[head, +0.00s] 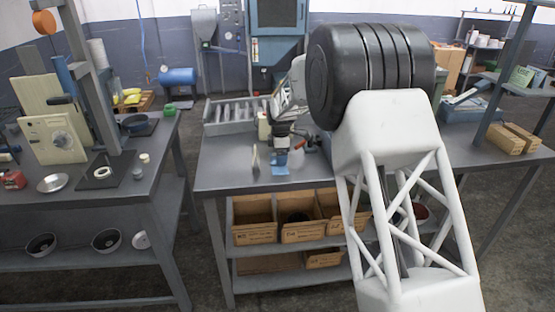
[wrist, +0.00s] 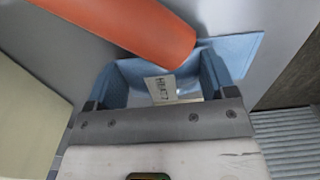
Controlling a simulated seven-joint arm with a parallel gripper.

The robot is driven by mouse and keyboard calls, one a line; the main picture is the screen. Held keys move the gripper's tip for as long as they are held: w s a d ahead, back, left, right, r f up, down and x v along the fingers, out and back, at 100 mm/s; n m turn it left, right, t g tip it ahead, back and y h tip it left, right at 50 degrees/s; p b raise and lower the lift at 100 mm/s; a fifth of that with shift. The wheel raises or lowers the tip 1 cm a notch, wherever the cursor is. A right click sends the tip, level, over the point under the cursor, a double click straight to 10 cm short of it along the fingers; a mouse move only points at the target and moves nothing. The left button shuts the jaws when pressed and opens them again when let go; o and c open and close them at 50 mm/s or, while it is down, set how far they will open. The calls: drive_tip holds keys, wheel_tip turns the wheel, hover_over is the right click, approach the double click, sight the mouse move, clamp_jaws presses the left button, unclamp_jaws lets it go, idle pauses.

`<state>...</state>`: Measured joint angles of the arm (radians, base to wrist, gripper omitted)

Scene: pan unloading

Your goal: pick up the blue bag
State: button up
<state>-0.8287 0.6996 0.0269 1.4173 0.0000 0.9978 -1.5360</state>
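The blue bag (wrist: 232,56) lies on the grey workbench and carries a small white label with dark print. In the head view its light blue part (head: 280,171) shows just in front of my gripper (head: 280,158). In the wrist view my gripper (wrist: 162,80) points down with its two blue fingers apart, one on each side of the labelled part. A corner of the bag extends past the right finger. Whether the fingers touch the bag is not clear. An orange rounded object (wrist: 125,28) hides part of the bag's far side.
The workbench (head: 225,165) has bare room left of the gripper. A grey tray with ridges (head: 235,117) stands at its back left. A cream container (head: 263,126) stands close left of the gripper. Cardboard bins (head: 254,235) sit on the shelf below. Another table stands left.

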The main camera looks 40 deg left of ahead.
drive_tip(key=shift+c, duration=0.5)
drive_tip(key=shift+r, duration=0.15)
drive_tip(key=shift+r, duration=1.5)
drive_tip(key=shift+s+d+r, duration=0.15)
drive_tip(key=shift+r, duration=0.05)
drive_tip(key=s+d+r, duration=0.1)
drive_tip(key=s+d, duration=0.9)
drive_tip(key=d, duration=0.1)
drive_tip(key=shift+s+d+r, duration=0.15)
drive_tip(key=shift+s, duration=0.2)
drive_tip(key=shift+w+r, duration=0.1)
drive_tip(key=shift+w, duration=0.05)
